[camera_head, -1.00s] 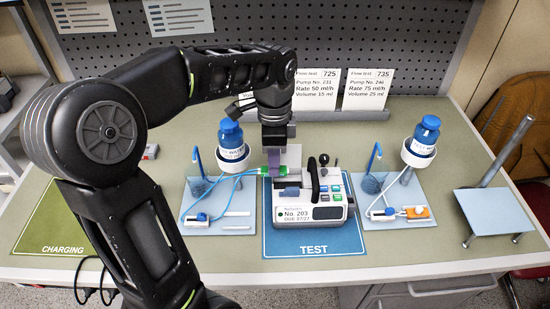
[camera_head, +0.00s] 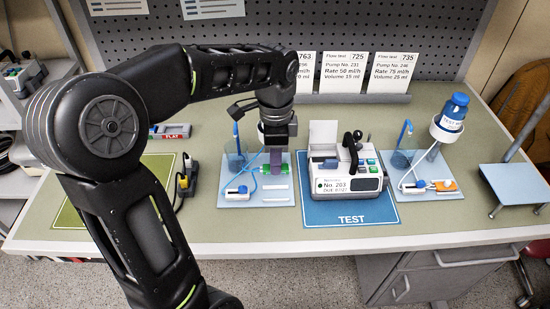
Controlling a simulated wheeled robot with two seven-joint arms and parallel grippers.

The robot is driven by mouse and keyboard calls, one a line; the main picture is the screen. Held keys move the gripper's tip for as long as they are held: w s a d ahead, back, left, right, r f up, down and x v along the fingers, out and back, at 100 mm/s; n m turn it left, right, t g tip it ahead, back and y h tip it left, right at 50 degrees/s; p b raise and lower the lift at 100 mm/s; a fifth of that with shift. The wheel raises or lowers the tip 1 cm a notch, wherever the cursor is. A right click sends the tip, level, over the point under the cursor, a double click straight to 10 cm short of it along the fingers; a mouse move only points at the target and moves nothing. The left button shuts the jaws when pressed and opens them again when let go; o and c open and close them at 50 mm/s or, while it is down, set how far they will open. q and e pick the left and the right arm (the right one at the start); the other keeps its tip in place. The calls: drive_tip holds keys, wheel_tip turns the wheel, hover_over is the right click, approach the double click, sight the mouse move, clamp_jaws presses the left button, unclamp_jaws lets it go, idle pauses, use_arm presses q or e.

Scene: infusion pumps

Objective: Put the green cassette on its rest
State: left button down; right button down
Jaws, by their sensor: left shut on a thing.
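My left gripper (camera_head: 275,165) points down, shut on the green cassette (camera_head: 266,172) across its middle. The cassette lies level over the rear part of the left light-blue board (camera_head: 257,198), close above or on its rest. The jaws hide part of it, and I cannot tell if it touches. White strips (camera_head: 276,187) show on the board just in front. A blue tube (camera_head: 250,172) runs from the cassette toward a small white clamp (camera_head: 238,191). My right gripper is not in view.
Pump No. 203 (camera_head: 345,185) stands on the blue TEST mat (camera_head: 351,212) to the right, its white flap (camera_head: 323,134) raised. A second board (camera_head: 420,180) with an orange cassette (camera_head: 446,185) and bottle (camera_head: 452,113) lies further right. A black-and-yellow plug-like item (camera_head: 186,180) stands left.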

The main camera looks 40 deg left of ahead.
use_arm(q)
drive_tip(key=shift+f+b, duration=1.85)
drive_tip(key=shift+f, duration=0.4)
drive_tip(key=shift+f+b, duration=0.8)
drive_tip(key=shift+f, duration=0.5)
drive_tip(key=shift+f+b, duration=0.35)
drive_tip(key=shift+f, duration=0.7)
drive_tip(key=c, duration=1.1)
unclamp_jaws()
drive_tip(key=shift+c, duration=0.2)
drive_tip(key=shift+o, duration=0.2)
